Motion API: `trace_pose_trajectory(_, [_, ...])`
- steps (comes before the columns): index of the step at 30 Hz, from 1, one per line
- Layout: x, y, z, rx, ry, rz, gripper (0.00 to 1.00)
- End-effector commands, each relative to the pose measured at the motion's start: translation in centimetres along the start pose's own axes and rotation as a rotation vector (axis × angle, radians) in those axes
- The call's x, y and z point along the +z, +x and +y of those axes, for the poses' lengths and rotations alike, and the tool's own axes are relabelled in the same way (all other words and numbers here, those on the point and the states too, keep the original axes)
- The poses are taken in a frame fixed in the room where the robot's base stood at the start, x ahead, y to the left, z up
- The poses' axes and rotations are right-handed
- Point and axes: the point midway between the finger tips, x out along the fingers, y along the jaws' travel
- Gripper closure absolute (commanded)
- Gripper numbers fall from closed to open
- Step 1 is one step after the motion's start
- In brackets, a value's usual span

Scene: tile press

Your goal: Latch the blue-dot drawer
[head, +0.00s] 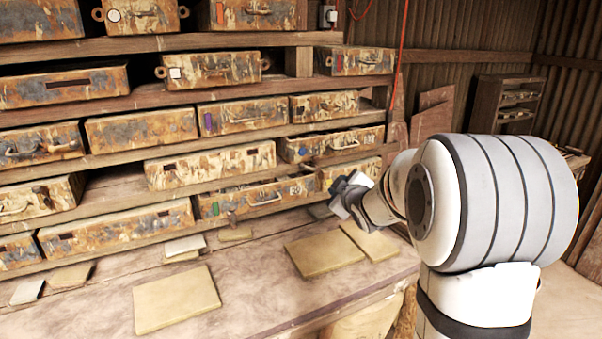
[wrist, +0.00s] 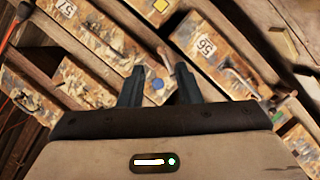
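The blue-dot drawer (head: 335,143) is a rust-stained, cream-painted drawer with a handle, in the right part of the rack. Its front appears to stand slightly proud of the shelf, though I cannot tell how far. In the wrist view its face (wrist: 105,42) runs diagonally, with a label reading 57 and a round blue dot (wrist: 157,84). My gripper (head: 340,198) is in front of the rack, below that drawer in the head view. In the wrist view my gripper (wrist: 158,68) is open and empty, with the dot showing between its fingers. No contact is visible.
A green-marked drawer (head: 240,203) stands out at lower left. Flat tiles (head: 178,300) lie on the bench (head: 240,285).

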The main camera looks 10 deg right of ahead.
Motion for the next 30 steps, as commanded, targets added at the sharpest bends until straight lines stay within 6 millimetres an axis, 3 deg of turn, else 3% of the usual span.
trace_pose_trajectory(1, [0.3, 2.1, 0.1, 0.017, -0.055, 0.077, 0.69])
trace_pose_trajectory(3, [0.0, 4.1, 0.2, 0.048, -0.137, 0.206, 0.69])
trace_pose_trajectory(6, [-0.2, 6.1, -0.1, 0.091, -0.235, 0.380, 0.69])
trace_pose_trajectory(12, [0.3, 7.2, -1.3, 0.161, -0.345, 0.636, 0.69])
trace_pose_trajectory(19, [0.1, 7.5, -1.8, 0.193, -0.377, 0.739, 0.69])
trace_pose_trajectory(30, [-3.8, 11.4, -1.5, 0.194, -0.377, 0.741, 0.69])
